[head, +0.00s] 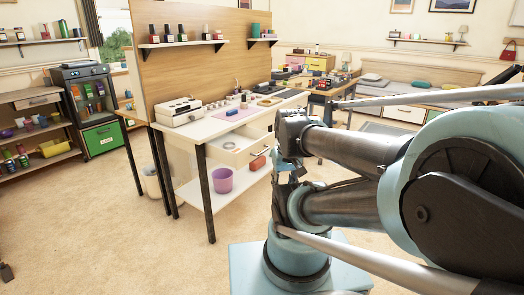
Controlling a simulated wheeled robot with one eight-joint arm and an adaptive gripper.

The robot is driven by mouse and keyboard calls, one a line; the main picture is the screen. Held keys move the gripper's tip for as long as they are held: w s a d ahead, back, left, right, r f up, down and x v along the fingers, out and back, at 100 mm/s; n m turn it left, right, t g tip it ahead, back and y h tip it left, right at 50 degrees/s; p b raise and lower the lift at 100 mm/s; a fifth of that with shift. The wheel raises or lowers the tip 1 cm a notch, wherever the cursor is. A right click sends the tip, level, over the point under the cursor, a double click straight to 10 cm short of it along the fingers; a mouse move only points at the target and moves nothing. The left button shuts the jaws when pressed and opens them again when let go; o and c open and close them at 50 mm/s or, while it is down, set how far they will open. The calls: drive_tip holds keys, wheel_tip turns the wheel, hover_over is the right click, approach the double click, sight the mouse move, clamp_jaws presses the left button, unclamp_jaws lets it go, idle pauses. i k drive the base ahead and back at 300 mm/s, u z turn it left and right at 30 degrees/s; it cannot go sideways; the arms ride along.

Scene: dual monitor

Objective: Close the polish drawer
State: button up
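A white drawer (250,153) under the top of the white work desk (222,122) stands pulled out toward the room. A small round item (231,146) lies inside it. I take this to be the polish drawer, but no label on it is readable. My arm fills the right side of the head view, and its links hide the right part of the desk front. I cannot make out my gripper or its fingers.
A purple bin (222,180) and a red item (257,163) sit on the desk's lower shelf (205,197). A white machine (180,111) stands on the desktop. A green-fronted cabinet (103,138) stands at the left. The carpet (120,235) at front left is mostly clear.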

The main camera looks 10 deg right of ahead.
sight(237, 143)
drive_tip(key=i, duration=1)
drive_tip(key=z, duration=0.65)
drive_tip(key=k, duration=1.1)
drive_tip(key=u, duration=0.3)
drive_tip(key=i, duration=0.5)
drive_tip(key=u, duration=0.05)
